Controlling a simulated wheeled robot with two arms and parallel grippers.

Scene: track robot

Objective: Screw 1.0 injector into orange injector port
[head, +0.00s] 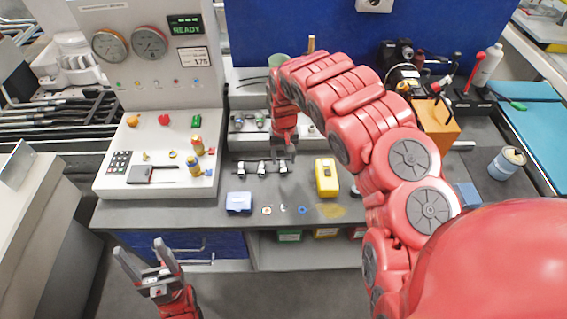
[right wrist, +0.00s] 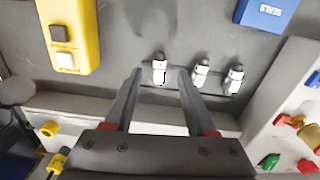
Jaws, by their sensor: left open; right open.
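Three small white-and-black injectors stand in a row on the grey bench: a left one (head: 241,168), a middle one (head: 262,168) and a right one (head: 283,168). Their size markings are too small to read. In the right wrist view, one injector (right wrist: 160,68) lies in line with the gap between my fingertips, with two others (right wrist: 200,73) (right wrist: 234,79) to its right. My right gripper (head: 286,152) is open above the right injector in the head view, holding nothing. My left gripper (head: 150,262) is open and empty before the bench. I cannot identify the orange injector port.
A yellow device (head: 326,178) and a blue seals box (head: 238,202) flank the row. Small rings (head: 302,210) lie in front. A white console (head: 150,60) with gauges and coloured fittings stands left. An orange block (head: 437,125) stands right, behind my right arm.

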